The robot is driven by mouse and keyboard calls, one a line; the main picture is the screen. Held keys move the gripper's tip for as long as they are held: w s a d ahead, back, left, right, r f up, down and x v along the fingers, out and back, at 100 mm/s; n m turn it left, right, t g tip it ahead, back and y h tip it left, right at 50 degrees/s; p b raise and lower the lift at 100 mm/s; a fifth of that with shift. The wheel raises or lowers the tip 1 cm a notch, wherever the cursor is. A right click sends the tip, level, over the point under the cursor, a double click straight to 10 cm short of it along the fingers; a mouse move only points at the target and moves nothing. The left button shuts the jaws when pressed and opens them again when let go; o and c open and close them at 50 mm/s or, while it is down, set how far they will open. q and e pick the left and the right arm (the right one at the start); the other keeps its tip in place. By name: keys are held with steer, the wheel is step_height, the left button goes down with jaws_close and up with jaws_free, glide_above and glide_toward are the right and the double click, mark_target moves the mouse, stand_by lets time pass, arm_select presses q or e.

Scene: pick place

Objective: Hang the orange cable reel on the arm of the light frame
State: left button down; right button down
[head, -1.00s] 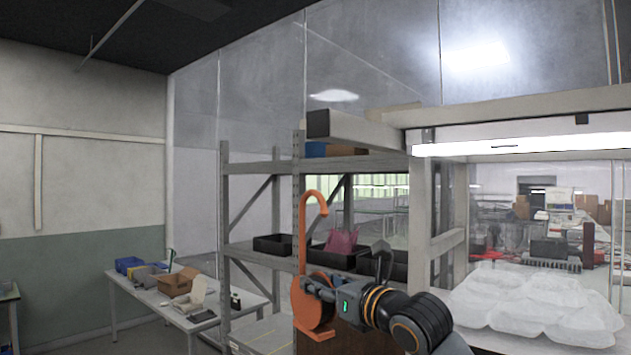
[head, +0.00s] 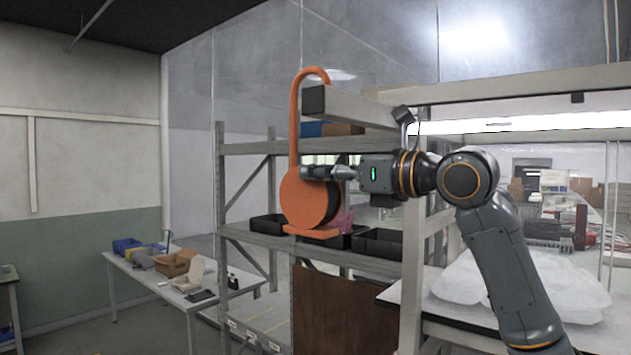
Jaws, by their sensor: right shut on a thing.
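The orange cable reel (head: 306,203) has a round body, a small foot and a long hook at the top. My right gripper (head: 318,180) is shut on it at the upper part of its round body and holds it upright in the air. The arm of the light frame (head: 360,108) is a pale beam with a dark square end, sticking out toward the left. The reel's hook shows at the height of the beam's end, its bend just above the dark end cap. I cannot tell whether they touch. My left gripper is out of view.
A grey metal shelf (head: 246,150) with black bins (head: 379,243) stands behind the reel. The light frame's post (head: 413,270) is right of the reel. Clear plastic bags (head: 540,290) lie on the bench at right. A white table (head: 190,285) with boxes stands far left.

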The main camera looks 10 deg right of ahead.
steer(key=shift+s+d+f+b, duration=0.5)
steer(key=shift+s+d+b, duration=0.15)
steer(key=shift+s+b, duration=0.25)
steer(key=shift+s+d+f+b, duration=0.5)
steer(key=shift+s+d+b, duration=0.2)
steer(key=shift+b, duration=0.35)
steer(key=shift+s+d+f+b, duration=0.5)
steer(key=shift+s+d+b, duration=0.1)
steer(key=shift+s+b, duration=0.3)
steer(key=c, duration=0.7)
jaws_free()
steer(key=shift+f, duration=0.1)
steer(key=shift+v, duration=6.05)
